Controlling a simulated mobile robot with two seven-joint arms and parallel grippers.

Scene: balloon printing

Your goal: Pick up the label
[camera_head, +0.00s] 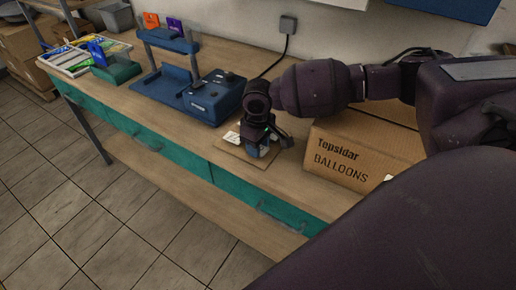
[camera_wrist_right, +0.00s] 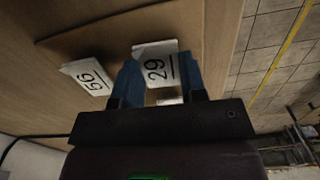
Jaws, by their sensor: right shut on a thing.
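My right gripper (camera_head: 258,150) points down over a brown cardboard sheet (camera_head: 228,149) on the workbench. In the right wrist view, its blue fingers (camera_wrist_right: 160,76) are on either side of a white label (camera_wrist_right: 156,62), which reads like "29" from this angle. The gripper is shut on this label. A second white label (camera_wrist_right: 87,77) with a number lies beside it, outside the fingers; a white label also shows left of the gripper in the head view (camera_head: 232,137). Part of another white piece (camera_wrist_right: 169,101) shows between the fingers. My left gripper is not in view.
A cardboard box marked "Topsidar BALLOONS" (camera_head: 352,160) stands right of the gripper. The bench front edge with teal drawers (camera_head: 170,158) is near.

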